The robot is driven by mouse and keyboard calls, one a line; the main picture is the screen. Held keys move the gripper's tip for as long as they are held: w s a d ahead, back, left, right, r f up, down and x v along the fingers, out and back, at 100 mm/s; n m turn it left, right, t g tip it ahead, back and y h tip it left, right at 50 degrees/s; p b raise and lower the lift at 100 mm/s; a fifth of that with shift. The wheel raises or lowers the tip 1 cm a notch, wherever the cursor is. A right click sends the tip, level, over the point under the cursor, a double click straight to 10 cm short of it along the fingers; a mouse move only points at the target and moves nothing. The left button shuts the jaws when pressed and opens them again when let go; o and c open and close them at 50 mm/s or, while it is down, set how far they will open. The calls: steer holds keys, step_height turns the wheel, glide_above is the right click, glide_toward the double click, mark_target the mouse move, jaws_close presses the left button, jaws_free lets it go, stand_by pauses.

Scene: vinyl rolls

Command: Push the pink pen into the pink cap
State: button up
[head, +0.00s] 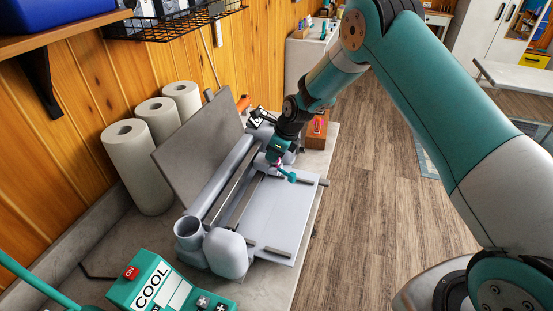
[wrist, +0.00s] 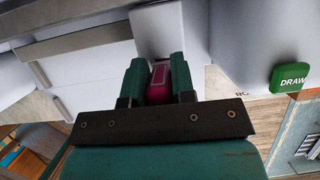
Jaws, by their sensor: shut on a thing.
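My gripper (wrist: 158,72) is shut on the pink pen (wrist: 159,85), which sits between its two teal fingers. Only a short, boxy pink part of it shows in the wrist view; the rest is hidden. In the head view my gripper (head: 277,160) is over the right part of the grey-white cutting machine (head: 272,210), and a small bit of pink shows at its fingers. I cannot make out the pink cap as a separate thing in either view.
A teal knob (head: 291,177) is close by my gripper on the machine. White vinyl rolls (head: 136,165) stand along the wall. A teal COOL box (head: 150,284) is at the front. A wooden box (head: 317,136) stands behind. A green DRAW button (wrist: 289,77) shows at right.

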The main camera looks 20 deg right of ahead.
steer(key=shift+r+p, duration=2.15)
steer(key=shift+r, duration=1.2)
